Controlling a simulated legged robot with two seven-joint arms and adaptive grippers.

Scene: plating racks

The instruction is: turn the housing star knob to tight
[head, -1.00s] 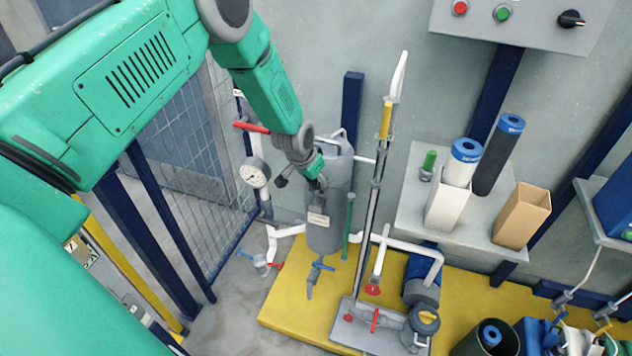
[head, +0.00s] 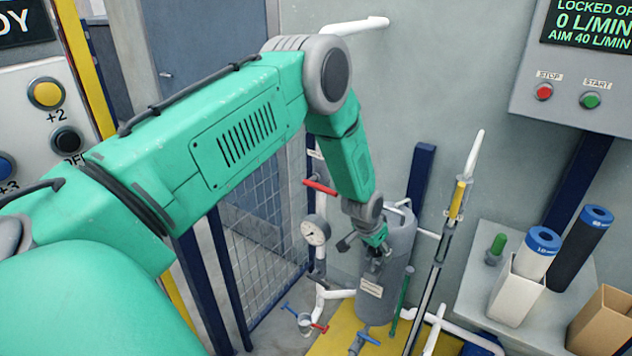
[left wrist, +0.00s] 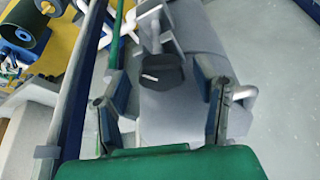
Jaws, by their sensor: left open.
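The housing (head: 372,298) is a grey upright cylinder with a pale label, standing on the yellow base. My left gripper (head: 375,262) is at its upper front and hides part of it. In the left wrist view, a dark knob with a short white mark (left wrist: 162,76) sits on the grey housing (left wrist: 185,118). I take it for the star knob. The fingers of my left gripper (left wrist: 160,86) are spread on either side of the knob, with a visible gap to each side. My right gripper is not in view.
A pressure gauge (head: 314,230) and a red-handled valve (head: 320,187) are left of the housing. A tall tube (head: 440,262) stands close on its right. A shelf (head: 468,286) with filter cartridges is further right. A mesh fence (head: 262,225) is on the left.

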